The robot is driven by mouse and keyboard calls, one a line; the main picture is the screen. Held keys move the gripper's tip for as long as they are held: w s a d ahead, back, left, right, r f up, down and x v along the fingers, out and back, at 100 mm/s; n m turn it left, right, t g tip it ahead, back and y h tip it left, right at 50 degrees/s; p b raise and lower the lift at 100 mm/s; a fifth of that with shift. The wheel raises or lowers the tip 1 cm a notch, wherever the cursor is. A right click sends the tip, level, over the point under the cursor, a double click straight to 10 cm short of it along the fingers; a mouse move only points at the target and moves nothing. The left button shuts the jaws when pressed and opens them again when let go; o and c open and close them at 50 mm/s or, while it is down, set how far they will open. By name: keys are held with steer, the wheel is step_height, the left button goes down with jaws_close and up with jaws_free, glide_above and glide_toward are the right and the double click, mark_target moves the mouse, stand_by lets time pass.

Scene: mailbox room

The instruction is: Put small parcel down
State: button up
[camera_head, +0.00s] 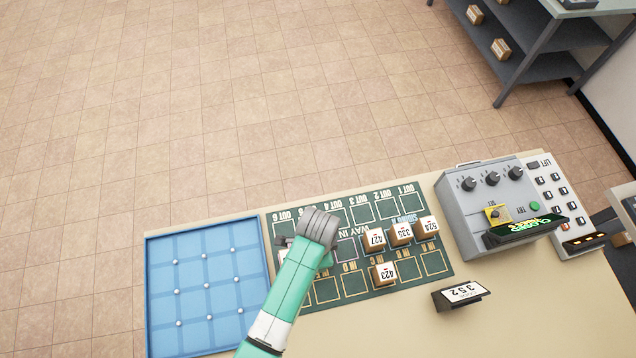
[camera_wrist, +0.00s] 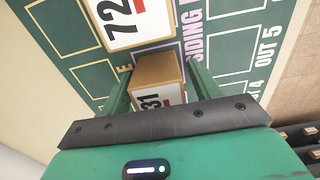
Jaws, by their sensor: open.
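A small brown parcel with a white label reading "31" (camera_wrist: 158,72) sits between the fingers of my gripper (camera_wrist: 160,88) in the wrist view. The fingers stand apart on either side of it; I cannot tell whether they touch it. It appears to be on the green marked mat (camera_head: 350,284), by the pink siding lettering. In the head view my gripper (camera_head: 290,243) is over the mat's left part and hides most of what is under it. A second parcel, its white label starting "72" (camera_wrist: 128,20), lies close by in the wrist view.
Parcels 427 (camera_head: 374,240), 335 (camera_head: 401,233), 524 (camera_head: 427,229) and 423 (camera_head: 383,274) stand on the mat's right half. A blue tray (camera_head: 150,290) lies left. A grey control box (camera_head: 460,215), keypad panel (camera_head: 552,185) and "352" sign (camera_head: 462,293) stand right.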

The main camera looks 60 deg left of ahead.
step_height(320, 180, up, 12)
steer(key=shift+r+p, duration=0.15)
steer(key=shift+p, duration=0.7)
steer(key=w+d+r+n+t+y, duration=0.15)
steer(key=w+r+t, duration=0.35)
steer(key=r, duration=0.5)
steer(key=w+d+r+t+y, duration=0.1)
steer(key=w+d+r+t, duration=0.2)
steer(key=w+r, duration=0.55)
steer(key=w+d+r+n+t+y, duration=0.15)
steer(key=w+r+t, duration=0.35)
steer(key=r, duration=0.5)
steer(key=d+r+t+h, duration=0.1)
steer(key=d+r+t, duration=0.25)
steer(key=r, duration=0.55)
steer(key=d+r+t, duration=0.2)
steer(key=d+r, duration=0.2)
steer(key=r, duration=0.5)
steer(key=s+d+r+t+h, duration=0.1)
steer(key=s+d+r+t, duration=0.2)
steer(key=r, duration=0.5)
steer(key=s+d+r+n+t+h, duration=0.1)
steer(key=s+d+r+t+h, duration=0.1)
steer(key=s+r, duration=0.4)
steer(key=d+r+t, duration=0.1)
steer(key=d+r, duration=0.1)
steer(key=shift+d+n, duration=0.3)
steer(key=shift+s+t, duration=0.1)
steer(key=shift+t, duration=0.15)
